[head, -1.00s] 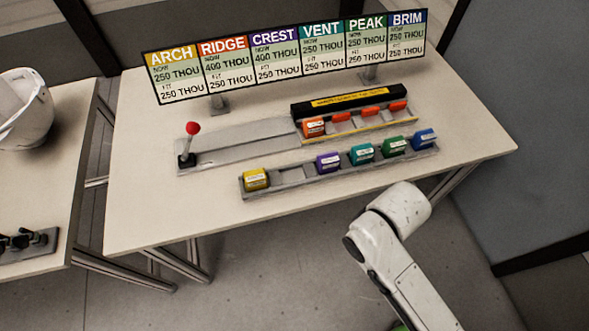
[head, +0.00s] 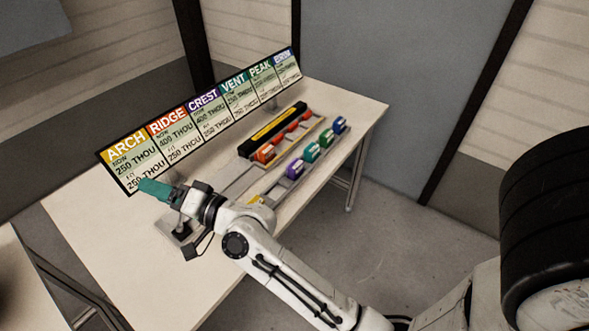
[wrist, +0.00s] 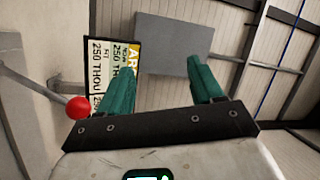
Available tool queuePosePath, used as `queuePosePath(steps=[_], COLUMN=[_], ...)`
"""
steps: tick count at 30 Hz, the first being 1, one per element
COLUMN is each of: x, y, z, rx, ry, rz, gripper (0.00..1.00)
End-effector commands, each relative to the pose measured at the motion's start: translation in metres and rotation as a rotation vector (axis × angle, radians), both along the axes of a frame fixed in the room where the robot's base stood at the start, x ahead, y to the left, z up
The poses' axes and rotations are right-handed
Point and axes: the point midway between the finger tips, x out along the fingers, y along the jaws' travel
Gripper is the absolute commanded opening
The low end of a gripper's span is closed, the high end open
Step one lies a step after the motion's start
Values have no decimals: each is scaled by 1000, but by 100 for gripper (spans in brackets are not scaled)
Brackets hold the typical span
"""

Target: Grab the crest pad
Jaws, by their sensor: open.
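The crest pad (head: 295,169) is the purple block, matching the purple CREST heading on the sign. It sits in the front rack (head: 270,186), beside a teal block, in the head view. My gripper (head: 157,190) has teal fingers and is over the left part of the table, in front of the ARCH panel, well left of the crest pad. In the wrist view my gripper (wrist: 163,72) is open with nothing between the fingers. The crest pad is not in the wrist view.
The sign board (head: 205,112) stands along the table's back edge; it also shows in the wrist view (wrist: 112,60). A red-knobbed lever (wrist: 78,107) is close to my gripper. Teal (head: 312,152), green (head: 326,138) and blue (head: 339,125) blocks share the rack. An orange block (head: 264,154) sits behind.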

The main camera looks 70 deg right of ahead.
Motion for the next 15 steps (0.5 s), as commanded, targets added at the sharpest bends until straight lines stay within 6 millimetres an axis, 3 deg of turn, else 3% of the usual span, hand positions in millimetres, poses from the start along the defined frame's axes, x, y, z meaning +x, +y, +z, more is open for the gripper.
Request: queuePosePath(steps=[3,7,11,15], x=[13,10,-8,-38], y=[-50,-113,-177,-233], z=[28,41,31,-5], rx=[301,634,955,1275], ry=[-200,-421,-645,-892], rz=[-137,-298,-481,-707], gripper=[66,66,66,66])
